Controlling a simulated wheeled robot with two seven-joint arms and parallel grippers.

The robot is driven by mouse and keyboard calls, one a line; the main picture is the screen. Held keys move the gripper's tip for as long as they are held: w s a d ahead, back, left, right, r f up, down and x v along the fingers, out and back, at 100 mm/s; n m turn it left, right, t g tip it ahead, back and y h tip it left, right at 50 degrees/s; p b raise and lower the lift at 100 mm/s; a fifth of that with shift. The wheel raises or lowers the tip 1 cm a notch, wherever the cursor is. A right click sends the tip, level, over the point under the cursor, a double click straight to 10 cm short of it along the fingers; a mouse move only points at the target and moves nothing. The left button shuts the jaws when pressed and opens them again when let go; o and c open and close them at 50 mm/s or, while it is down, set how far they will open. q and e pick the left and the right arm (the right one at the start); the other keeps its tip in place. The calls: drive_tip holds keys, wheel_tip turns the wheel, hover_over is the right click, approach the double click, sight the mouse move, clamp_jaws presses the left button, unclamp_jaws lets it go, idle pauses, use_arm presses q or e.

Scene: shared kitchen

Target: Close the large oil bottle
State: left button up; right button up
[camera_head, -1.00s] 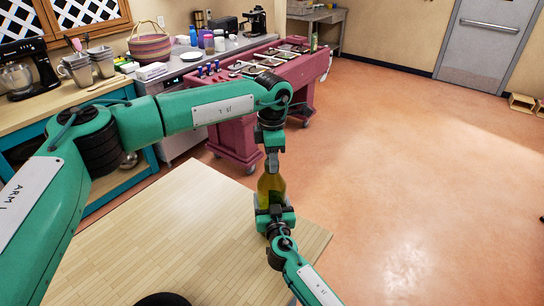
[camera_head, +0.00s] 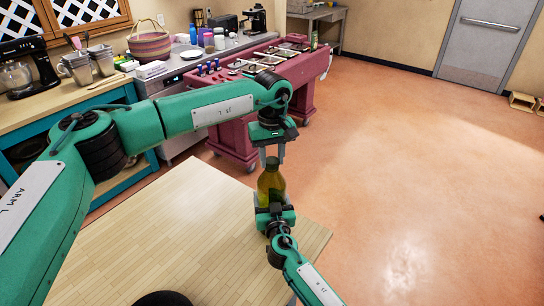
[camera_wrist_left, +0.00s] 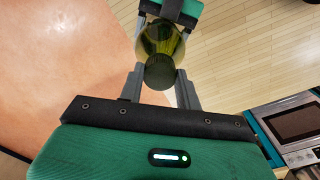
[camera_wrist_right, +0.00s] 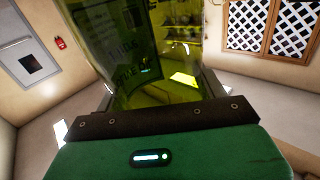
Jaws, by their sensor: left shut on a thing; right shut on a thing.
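The large oil bottle (camera_head: 270,184) is yellow-green glass and stands upright above the right edge of the wooden table. Its dark green cap (camera_wrist_left: 160,74) sits at the top of the neck in the left wrist view. My left gripper (camera_head: 271,157) points down from above, with its fingers on either side of the cap, shut on it. The bottle's glass (camera_wrist_right: 150,55) fills the middle of the right wrist view, and the fingers are partly hidden there.
The light wooden table (camera_head: 190,230) is bare on its visible top. A dark red cart (camera_head: 235,135) with trays stands behind, by a counter with a basket (camera_head: 150,44) and bottles. Open floor (camera_head: 410,170) lies to the right.

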use_arm(q)
drive_tip(key=m, duration=1.3)
drive_tip(key=o, duration=1)
drive_tip(key=shift+r, duration=2.25)
drive_tip(key=shift+c, duration=0.4)
